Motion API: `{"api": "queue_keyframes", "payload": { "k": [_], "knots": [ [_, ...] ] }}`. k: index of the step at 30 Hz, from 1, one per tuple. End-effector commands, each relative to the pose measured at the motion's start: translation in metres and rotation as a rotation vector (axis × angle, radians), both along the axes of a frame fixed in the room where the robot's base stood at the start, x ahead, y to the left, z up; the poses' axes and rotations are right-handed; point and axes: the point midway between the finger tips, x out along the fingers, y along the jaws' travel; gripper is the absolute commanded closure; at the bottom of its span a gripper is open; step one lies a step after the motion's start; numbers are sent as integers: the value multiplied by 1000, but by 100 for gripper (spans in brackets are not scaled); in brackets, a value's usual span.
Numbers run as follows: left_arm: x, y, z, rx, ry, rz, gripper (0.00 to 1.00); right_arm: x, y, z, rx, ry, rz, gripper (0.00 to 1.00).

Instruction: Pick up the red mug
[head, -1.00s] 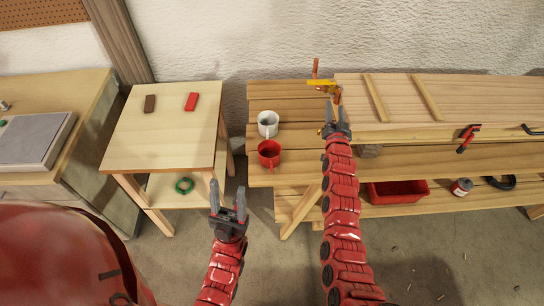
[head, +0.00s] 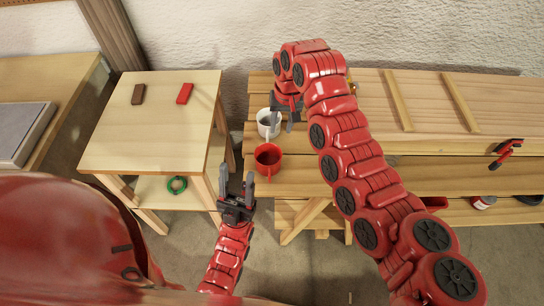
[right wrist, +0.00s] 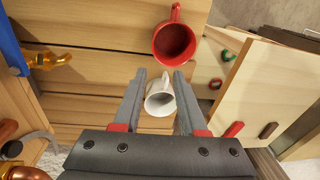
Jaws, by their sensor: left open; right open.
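The red mug (head: 268,158) stands upright on the slatted bench top, in front of a white mug (head: 265,122). In the right wrist view the red mug (right wrist: 174,42) is beyond the open fingers, and the white mug (right wrist: 160,98) shows between them. My right gripper (head: 283,122) is open at the white mug, its fingers pointing down on either side in view; whether they touch it I cannot tell. My left gripper (head: 237,186) is open and empty, in front of the bench and left of the red mug.
A small wooden table (head: 150,125) at left holds a brown block (head: 138,94) and a red block (head: 185,94). A green ring (head: 177,184) lies on its lower shelf. A red clamp (head: 507,150) is on the bench at right. My right arm covers much of the bench.

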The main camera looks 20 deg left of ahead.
Motion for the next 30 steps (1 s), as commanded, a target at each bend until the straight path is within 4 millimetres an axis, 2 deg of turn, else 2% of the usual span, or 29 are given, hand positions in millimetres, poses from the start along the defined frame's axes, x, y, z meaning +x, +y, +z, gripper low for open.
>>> {"api": "queue_keyframes", "payload": {
  "k": [5, 13, 21, 25, 30],
  "knots": [
    [0, 0, -2, 0, 0, 0, 48, -13, -5, -3, -51, 40, 14, 58],
    [0, 0, -6, 0, 0, 0, 48, -15, -3, -47, -51, 38, 14, 58],
    [0, 0, 12, 0, 0, 0, 48, -15, -3, -95, -53, 40, 13, 58],
    [0, 0, 15, 0, 0, 0, 48, -15, -2, -111, -53, 39, 14, 58],
    [0, 0, 17, 0, 0, 0, 48, -14, -1, -118, -48, 35, 13, 58]
  ]
}}
